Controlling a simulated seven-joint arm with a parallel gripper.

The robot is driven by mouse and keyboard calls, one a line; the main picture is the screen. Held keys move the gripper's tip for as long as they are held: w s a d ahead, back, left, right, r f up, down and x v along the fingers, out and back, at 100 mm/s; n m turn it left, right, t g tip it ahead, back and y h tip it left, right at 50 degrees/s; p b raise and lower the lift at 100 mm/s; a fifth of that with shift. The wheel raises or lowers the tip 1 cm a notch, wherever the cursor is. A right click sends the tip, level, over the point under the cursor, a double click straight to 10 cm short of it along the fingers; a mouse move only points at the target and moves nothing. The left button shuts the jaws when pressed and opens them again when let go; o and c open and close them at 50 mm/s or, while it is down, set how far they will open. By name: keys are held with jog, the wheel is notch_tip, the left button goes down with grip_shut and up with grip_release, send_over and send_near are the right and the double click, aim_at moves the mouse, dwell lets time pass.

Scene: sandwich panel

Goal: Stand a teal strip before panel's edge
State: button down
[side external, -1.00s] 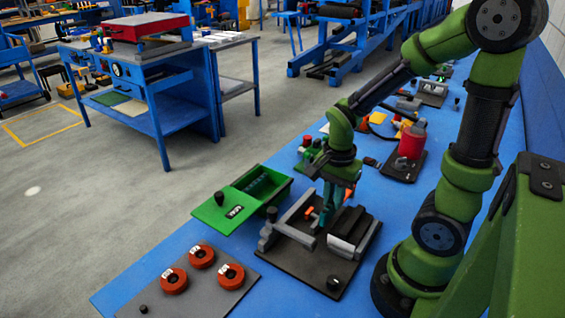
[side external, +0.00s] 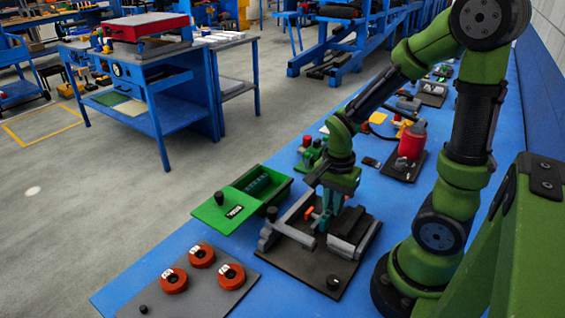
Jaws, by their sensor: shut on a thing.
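My gripper (side external: 332,208) is shut on a teal strip (side external: 324,221) and points down over the dark fixture plate. The strip is small and partly hidden by the fingers, and I cannot tell whether its lower end touches the plate. To its right is a dark block with a grey front face (side external: 341,248), which looks like the panel. To its left is a grey bar (side external: 296,236) with a small orange part near it. More teal strips (side external: 257,186) lie in the green tray (side external: 283,193), left of and behind the gripper.
The dark base plate (side external: 318,275) carries a black knob at its front. A grey plate with red round pieces (side external: 201,256) lies at the front left. A red canister (side external: 411,140) stands on a plate behind right. Blue bench top is bare at the front middle.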

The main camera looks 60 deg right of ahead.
jog(key=shift+f, duration=0.3)
jog(key=shift+f, duration=0.35)
jog(key=shift+f, duration=0.1)
dwell(0.5)
dwell(0.5)
jog(key=c, duration=1.4)
grip_release()
jog(key=shift+r, duration=2.55)
